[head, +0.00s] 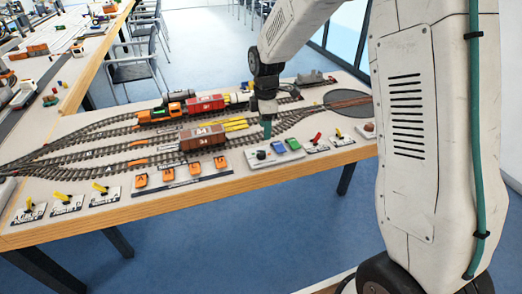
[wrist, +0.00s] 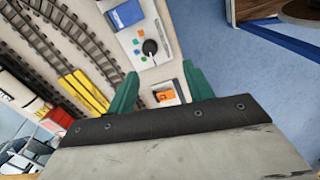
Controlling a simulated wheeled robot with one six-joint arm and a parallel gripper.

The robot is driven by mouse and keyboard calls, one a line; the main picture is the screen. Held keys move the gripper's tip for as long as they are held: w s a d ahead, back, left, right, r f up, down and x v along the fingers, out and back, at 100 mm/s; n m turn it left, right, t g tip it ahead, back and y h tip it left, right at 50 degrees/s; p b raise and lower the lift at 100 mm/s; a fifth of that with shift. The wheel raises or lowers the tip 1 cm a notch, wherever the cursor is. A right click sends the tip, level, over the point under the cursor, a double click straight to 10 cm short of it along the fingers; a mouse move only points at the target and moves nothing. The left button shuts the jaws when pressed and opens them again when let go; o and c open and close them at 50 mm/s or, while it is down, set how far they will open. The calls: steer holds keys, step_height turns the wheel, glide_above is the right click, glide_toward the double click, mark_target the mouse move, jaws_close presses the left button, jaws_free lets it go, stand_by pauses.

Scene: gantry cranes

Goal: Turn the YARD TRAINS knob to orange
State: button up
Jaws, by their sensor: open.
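The black knob (head: 261,154) sits on a pale panel (head: 285,158) near the table's front edge. In the wrist view the knob (wrist: 150,46) is round and dark, with small coloured squares on one side of it. Its pointer direction and its label are too small to tell for sure. My gripper (head: 267,128) hangs above the panel, just behind the knob in the picture. In the wrist view its green fingers (wrist: 160,80) are apart with nothing held, and the knob is beyond their tips.
Behind are tracks with a brown wagon (head: 202,138) and yellow bars (head: 236,126).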

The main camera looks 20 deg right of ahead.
steer(key=n, duration=0.2)
glide_above(261, 152)
step_height(261, 152, down, 5)
steer(key=shift+s+r, duration=0.1)
step_height(261, 152, down, 8)
steer(key=shift+r, duration=0.25)
steer(key=c, duration=1)
